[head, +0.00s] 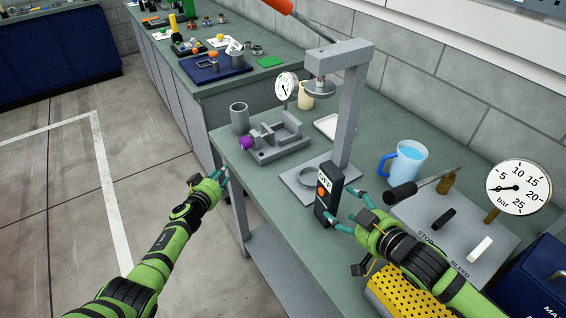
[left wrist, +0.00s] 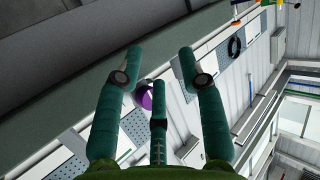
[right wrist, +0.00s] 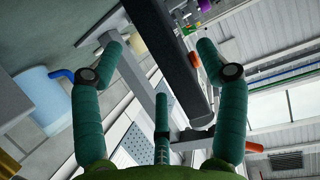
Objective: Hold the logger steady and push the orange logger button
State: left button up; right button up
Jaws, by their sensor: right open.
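The logger (head: 331,207) is an upright black box at the bench's front edge, with a white label reading OFF and an orange button (head: 321,191) on its face. My right gripper (head: 347,211) is open just to the right of the logger, fingers pointing at it. In the right wrist view the dark logger body (right wrist: 172,55) shows between the spread fingers; contact cannot be told. My left gripper (head: 208,178) is open and empty, left of the logger and near the bench's front edge. In the left wrist view its fingers (left wrist: 160,55) are apart.
A grey press stand (head: 352,120) rises behind the logger. A grey fixture (head: 278,140) with a purple knob (head: 246,143) and a grey cup (head: 239,118) stand left. A blue-handled jug (head: 408,161) and a valve panel (head: 440,225) with a gauge (head: 518,187) are right.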

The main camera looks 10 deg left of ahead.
aim_at(330, 198)
pick_arm(q)
jog(key=w+r+m+t+h, duration=0.15)
jog(key=w+r, duration=0.35)
jog(key=r, duration=0.5)
jog(key=d+r+m+g+h, duration=0.2)
jog(key=d+r+m+h, duration=0.5)
jog(key=d+r, duration=0.4)
jog(key=s+d+r+m+g+h, duration=0.2)
jog(key=s+d+m+g+h, duration=0.3)
jog(key=s+d+m+g, duration=0.45)
pick_arm(e)
jog(key=shift+w, duration=0.1)
jog(key=shift+w+a+f, duration=0.2)
jog(key=shift+a, duration=0.05)
jog(key=x, duration=0.6)
jog(key=shift+w+a, duration=0.1)
pick_arm(q)
jog(key=s+d+f+g+y, duration=0.2)
jog(key=s+g+y, duration=0.1)
jog(key=s+g, duration=0.2)
jog(key=shift+s+f+m, duration=0.15)
jog(key=shift+s+m, duration=0.25)
jog(key=shift+s, duration=0.35)
